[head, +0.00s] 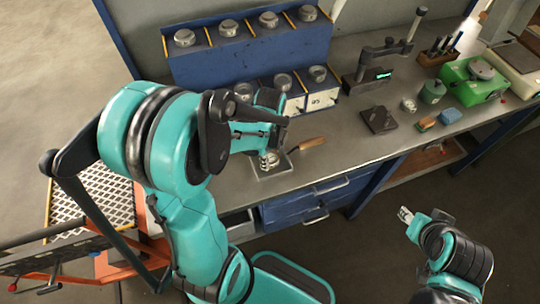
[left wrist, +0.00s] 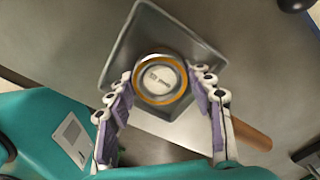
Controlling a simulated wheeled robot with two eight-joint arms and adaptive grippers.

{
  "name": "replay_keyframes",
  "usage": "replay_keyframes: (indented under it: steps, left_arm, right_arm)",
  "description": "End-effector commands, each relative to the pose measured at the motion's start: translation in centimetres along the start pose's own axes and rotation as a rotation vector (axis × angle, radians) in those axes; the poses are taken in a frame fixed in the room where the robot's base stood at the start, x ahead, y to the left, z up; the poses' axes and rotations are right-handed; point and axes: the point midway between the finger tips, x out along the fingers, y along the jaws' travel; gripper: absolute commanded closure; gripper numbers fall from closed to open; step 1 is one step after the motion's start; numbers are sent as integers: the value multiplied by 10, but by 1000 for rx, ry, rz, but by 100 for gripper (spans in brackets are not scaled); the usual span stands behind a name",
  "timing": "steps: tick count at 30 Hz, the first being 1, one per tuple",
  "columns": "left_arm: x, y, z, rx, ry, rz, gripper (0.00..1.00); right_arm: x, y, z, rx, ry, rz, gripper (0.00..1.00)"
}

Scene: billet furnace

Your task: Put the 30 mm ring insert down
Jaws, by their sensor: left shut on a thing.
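The ring insert (left wrist: 160,79) is a round metal piece with an orange band and a pale, marked centre. My left gripper (left wrist: 163,92) is shut on it, with a finger at each side. A shallow grey square tray (left wrist: 205,42) lies under the ring on the bench. In the head view my left gripper (head: 270,160) points down over the tray (head: 282,174), and the ring is partly hidden by the fingers. I cannot tell whether the ring touches the tray floor. My right gripper (head: 405,214) hangs in front of the bench, away from the ring; its opening is unclear.
A wooden-handled tool (head: 307,144) lies beside the tray. A blue rack (head: 250,55) with several round metal pieces stands behind. A gauge stand (head: 370,75), a dark block (head: 379,119) and a green device (head: 474,76) are to the right. The bench front (head: 345,160) is clear.

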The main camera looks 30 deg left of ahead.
Motion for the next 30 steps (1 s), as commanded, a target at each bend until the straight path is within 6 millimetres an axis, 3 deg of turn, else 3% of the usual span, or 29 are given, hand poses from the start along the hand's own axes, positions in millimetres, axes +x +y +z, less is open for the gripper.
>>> replay_keyframes:
  steps: [3,4,6,19,30]
  left_arm:
    - [4,0,0,0,0,0,100]
    - [4,0,0,0,0,0,45]
    - [3,0,0,0,0,0,27]
    - [-6,0,0,0,0,0,27]
    - [-84,0,0,0,0,0,27]
  right_arm:
    - [3,0,2,0,0,0,60]
    - [3,0,2,0,0,0,60]
    - [2,0,2,0,0,0,60]
    - [-3,0,-2,0,0,0,60]
    - [-27,0,-19,0,0,0,60]
